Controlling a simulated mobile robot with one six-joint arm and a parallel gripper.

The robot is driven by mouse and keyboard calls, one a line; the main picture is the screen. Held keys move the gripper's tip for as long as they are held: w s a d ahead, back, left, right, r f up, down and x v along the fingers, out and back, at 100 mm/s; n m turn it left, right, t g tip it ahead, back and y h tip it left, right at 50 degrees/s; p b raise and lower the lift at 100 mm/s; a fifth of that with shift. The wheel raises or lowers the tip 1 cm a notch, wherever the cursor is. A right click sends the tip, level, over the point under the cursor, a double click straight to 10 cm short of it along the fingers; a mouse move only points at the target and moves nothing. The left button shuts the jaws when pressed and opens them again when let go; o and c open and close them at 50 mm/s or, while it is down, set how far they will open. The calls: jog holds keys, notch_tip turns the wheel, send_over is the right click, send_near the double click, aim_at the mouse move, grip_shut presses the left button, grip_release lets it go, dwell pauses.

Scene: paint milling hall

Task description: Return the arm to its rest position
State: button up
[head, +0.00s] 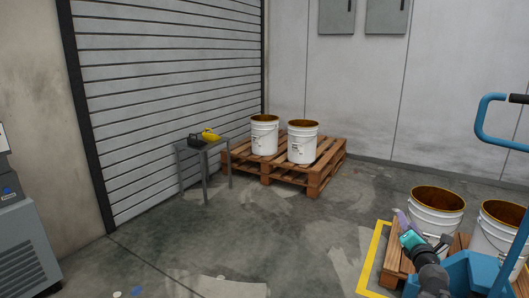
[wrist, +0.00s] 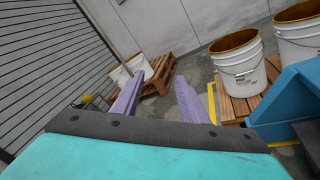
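My gripper (head: 402,218), with purple fingers and a teal body, is at the lower right of the head view. It is in front of a white bucket (head: 437,214) on the right pallet; whether it touches the bucket cannot be told. In the wrist view the two fingers of my gripper (wrist: 160,90) stand apart with nothing between them. My dark arm runs down to the bottom edge of the head view.
A second bucket (head: 497,236) stands on the right pallet (head: 397,262), edged by a yellow floor line (head: 370,258). Two buckets stand on the far pallet (head: 326,175). A small table (head: 205,150) holds a yellow tool (head: 210,135). The middle floor is clear.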

jog(key=w+a+f+m+g+p, duration=0.1)
jog(key=w+a+f+m+p, duration=0.15)
jog(key=a+f+p, duration=0.35)
jog(key=s+a+f+m+g+p, duration=0.45)
jog(key=a+f, duration=0.25)
jog(key=f, duration=0.2)
jog(key=s+a+f+m+g+p, duration=0.35)
jog(key=s+a+f+p, duration=0.2)
jog(key=a+f, duration=0.25)
jog(key=s+a+f+m+g+y+p, duration=0.1)
jog(key=s+a+f+m+g+p, duration=0.2)
jog(key=s, duration=0.5)
jog(key=s+a+f+m+g, duration=0.2)
jog(key=s+f, duration=0.3)
jog(key=s, duration=0.2)
jog(key=s+a+f+m+g+y+p, duration=0.1)
jog(key=s+a+f+m+g+p, duration=0.15)
jog(key=s+f, duration=0.4)
jog(key=s+a+r+m+g+y, duration=0.1)
jog(key=s+a+m+g, duration=0.1)
jog(key=s, duration=0.5)
jog(key=s+a+r+m+g+y, duration=0.1)
jog(key=s+a+r+m+g, duration=0.1)
jog(key=s, duration=0.5)
jog(key=a+m+g, duration=0.1)
jog(key=m+g, duration=0.1)
jog(key=m, duration=0.1)
jog(key=shift+a, duration=0.15)
